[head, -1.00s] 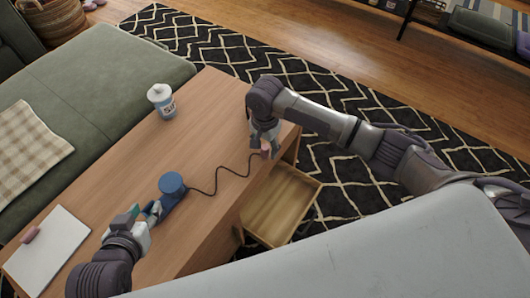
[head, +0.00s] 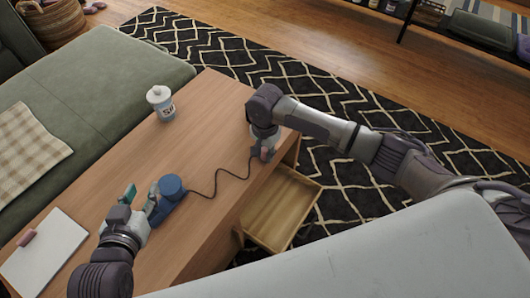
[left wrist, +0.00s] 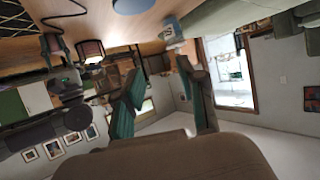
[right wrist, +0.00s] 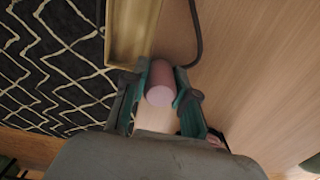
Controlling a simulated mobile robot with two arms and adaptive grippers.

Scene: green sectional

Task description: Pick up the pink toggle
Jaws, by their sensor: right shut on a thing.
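The pink toggle (right wrist: 160,83) is a small pink cylinder between the fingertips of my right gripper (right wrist: 160,95) in the right wrist view. In the head view the toggle (head: 264,154) shows at the tip of my right gripper (head: 263,150), by the wooden table's right edge. My right gripper is shut on it. Whether the toggle touches the tabletop I cannot tell. My left gripper (head: 141,197) is beside the blue device (head: 171,187), over the table's near left part. In the left wrist view its fingers (left wrist: 165,100) are apart with nothing between them.
A dark cord (head: 218,186) runs from the blue device towards the right gripper. A white and blue cup (head: 161,103) stands further back. An open drawer (head: 276,210) juts out below the right edge.

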